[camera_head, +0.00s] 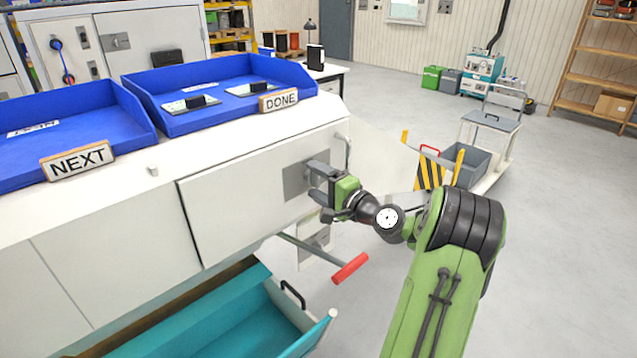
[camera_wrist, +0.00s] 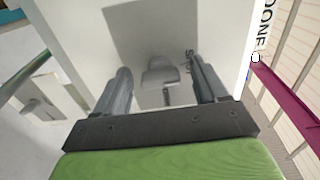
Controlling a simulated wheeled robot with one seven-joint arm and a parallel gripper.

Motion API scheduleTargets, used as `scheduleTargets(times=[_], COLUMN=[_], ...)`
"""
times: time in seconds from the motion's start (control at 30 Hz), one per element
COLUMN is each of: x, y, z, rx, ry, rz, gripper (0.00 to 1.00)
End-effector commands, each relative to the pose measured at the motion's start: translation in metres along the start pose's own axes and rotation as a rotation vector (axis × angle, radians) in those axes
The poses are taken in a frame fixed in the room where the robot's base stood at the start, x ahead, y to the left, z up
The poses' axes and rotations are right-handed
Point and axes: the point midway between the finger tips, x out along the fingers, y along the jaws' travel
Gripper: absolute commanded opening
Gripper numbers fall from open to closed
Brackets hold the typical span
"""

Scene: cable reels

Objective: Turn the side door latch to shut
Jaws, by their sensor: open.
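The side door (camera_head: 235,205) is a white panel on the front of the white bench. A grey latch plate (camera_head: 294,181) is fixed near its right edge. My gripper (camera_head: 316,182) is at this plate, with its fingers pointing at it. In the wrist view my gripper (camera_wrist: 165,92) is open, one finger on each side of a small grey latch knob (camera_wrist: 160,74). The knob stands between the fingers with gaps on both sides. A dark slot or mark shows below it. The head view hides the knob behind the gripper, and the latch's exact turn is unclear.
Blue trays marked NEXT (camera_head: 78,161) and DONE (camera_head: 278,100) stand on the bench top. An open teal drawer (camera_head: 235,325) and a red-handled lever (camera_head: 350,268) are below the door. A trolley (camera_head: 482,140) stands right; the floor beyond is mostly clear.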

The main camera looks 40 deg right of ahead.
Motion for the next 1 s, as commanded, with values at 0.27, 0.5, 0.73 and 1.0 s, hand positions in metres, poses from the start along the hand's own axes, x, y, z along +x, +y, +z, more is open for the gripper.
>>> scheduleTargets(times=[0.27,0.5,0.73,1.0], x=[-0.040,-0.110,-0.151,-0.158], y=[0.001,-0.001,-0.001,0.000], z=[-0.002,-0.002,-0.001,0.001], rx=[0.004,0.003,0.002,0.000], ry=[0.007,0.008,0.004,-0.002], rz=[0.004,0.000,0.000,0.000], gripper=[0.72,0.72,0.72,0.72])
